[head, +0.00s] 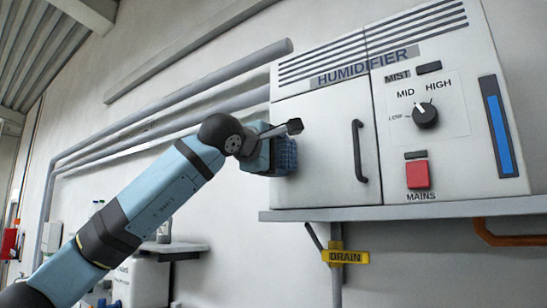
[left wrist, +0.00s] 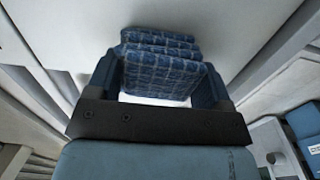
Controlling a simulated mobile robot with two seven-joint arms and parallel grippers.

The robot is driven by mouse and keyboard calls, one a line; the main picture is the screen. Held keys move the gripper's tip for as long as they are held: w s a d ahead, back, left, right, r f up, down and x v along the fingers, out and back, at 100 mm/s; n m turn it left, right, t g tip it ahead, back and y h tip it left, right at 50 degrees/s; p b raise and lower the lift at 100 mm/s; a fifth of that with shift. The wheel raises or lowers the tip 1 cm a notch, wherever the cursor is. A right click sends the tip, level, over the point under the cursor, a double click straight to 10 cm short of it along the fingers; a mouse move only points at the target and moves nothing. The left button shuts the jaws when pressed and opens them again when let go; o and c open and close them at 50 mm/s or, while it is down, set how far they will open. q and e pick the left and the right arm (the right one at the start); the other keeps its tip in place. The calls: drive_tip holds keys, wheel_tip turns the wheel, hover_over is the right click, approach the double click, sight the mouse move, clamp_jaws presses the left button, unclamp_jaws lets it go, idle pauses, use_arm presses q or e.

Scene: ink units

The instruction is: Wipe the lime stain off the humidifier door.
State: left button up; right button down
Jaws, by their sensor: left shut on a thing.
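The humidifier door (head: 320,145) is the pale left front panel of the humidifier, with a black vertical handle (head: 360,151) on its right side. It looks shut. My left gripper (head: 272,153) is at the door's left edge, shut on a folded blue checked cloth (head: 287,157). In the left wrist view the cloth (left wrist: 162,72) sits between the two fingers, facing a pale surface. The cloth is at or very near the door; I cannot tell if it touches. No lime stain shows on the visible door; the cloth and gripper hide part of it. My right gripper is not in view.
The humidifier stands on a grey shelf (head: 400,212). Right of the door are a mist knob (head: 425,115), a red mains switch (head: 417,175) and a blue gauge (head: 500,128). Below are a yellow drain tag (head: 345,257) and an orange pipe (head: 515,240). Grey pipes run along the left wall.

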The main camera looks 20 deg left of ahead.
use_arm(q)
drive_tip(key=shift+s+d+b, duration=0.15)
drive_tip(key=shift+s+d, duration=0.1)
drive_tip(key=shift+d, duration=0.45)
drive_tip(key=shift+s+d+b, duration=0.15)
drive_tip(key=shift+s+d, duration=0.05)
drive_tip(key=shift+d, duration=0.45)
drive_tip(key=shift+s+d+b, duration=0.35)
drive_tip(key=shift+d, duration=0.5)
drive_tip(key=shift+s+d, duration=0.25)
drive_tip(key=shift+d, duration=0.55)
drive_tip(key=shift+s+d+b, duration=0.2)
drive_tip(key=shift+d+b, duration=0.15)
drive_tip(key=shift+d, duration=0.2)
drive_tip(key=shift+s+d, duration=0.2)
drive_tip(key=shift+d, duration=0.3)
drive_tip(key=shift+s+d, duration=0.15)
drive_tip(key=shift+d, duration=0.3)
drive_tip(key=shift+a, duration=0.15)
